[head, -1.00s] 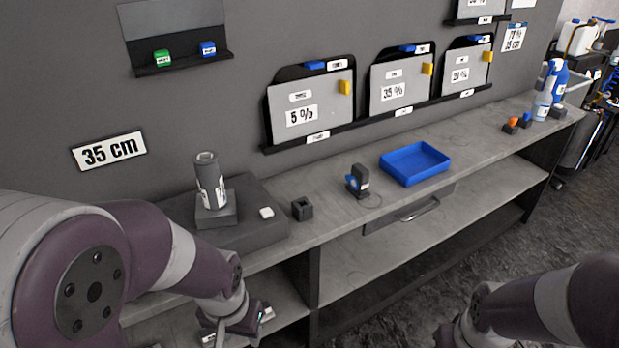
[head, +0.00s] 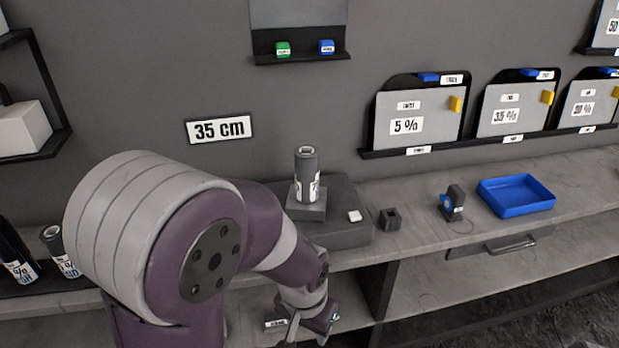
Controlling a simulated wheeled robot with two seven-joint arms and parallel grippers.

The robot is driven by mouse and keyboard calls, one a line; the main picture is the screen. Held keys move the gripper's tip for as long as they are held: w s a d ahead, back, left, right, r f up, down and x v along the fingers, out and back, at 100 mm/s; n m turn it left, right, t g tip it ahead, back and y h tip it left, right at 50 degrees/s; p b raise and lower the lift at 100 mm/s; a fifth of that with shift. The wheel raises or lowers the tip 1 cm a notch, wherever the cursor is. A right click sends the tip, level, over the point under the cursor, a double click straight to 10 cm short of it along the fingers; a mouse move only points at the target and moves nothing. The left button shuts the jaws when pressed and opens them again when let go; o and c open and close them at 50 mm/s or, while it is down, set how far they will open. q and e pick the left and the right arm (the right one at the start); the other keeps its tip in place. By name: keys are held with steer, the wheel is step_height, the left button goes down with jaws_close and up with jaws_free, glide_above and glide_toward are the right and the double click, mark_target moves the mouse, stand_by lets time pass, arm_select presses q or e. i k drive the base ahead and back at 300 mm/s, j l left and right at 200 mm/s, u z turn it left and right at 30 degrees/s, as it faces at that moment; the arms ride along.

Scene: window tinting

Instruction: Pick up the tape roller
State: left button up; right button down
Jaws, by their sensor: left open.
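A small black device with a blue round part, which looks like the tape roller (head: 455,197), stands upright on the grey worktop (head: 415,237), left of the blue tray. My left gripper (head: 305,327) is low in front of the bench, below the worktop edge, left of the tape roller and well apart from it. It is open and nothing shows between its fingers, though the arm partly hides it. My right gripper is out of view.
A blue tray (head: 517,195) lies right of the tape roller; a small black block (head: 390,219) and a white piece (head: 355,216) lie left. A dark film roll (head: 307,175) stands on a raised block. The worktop edge and a lower shelf (head: 430,300) lie near my left gripper.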

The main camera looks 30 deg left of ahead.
mark_target(454, 199)
steer(key=i+l+u, duration=0.25)
steer(key=i+l, duration=1.45)
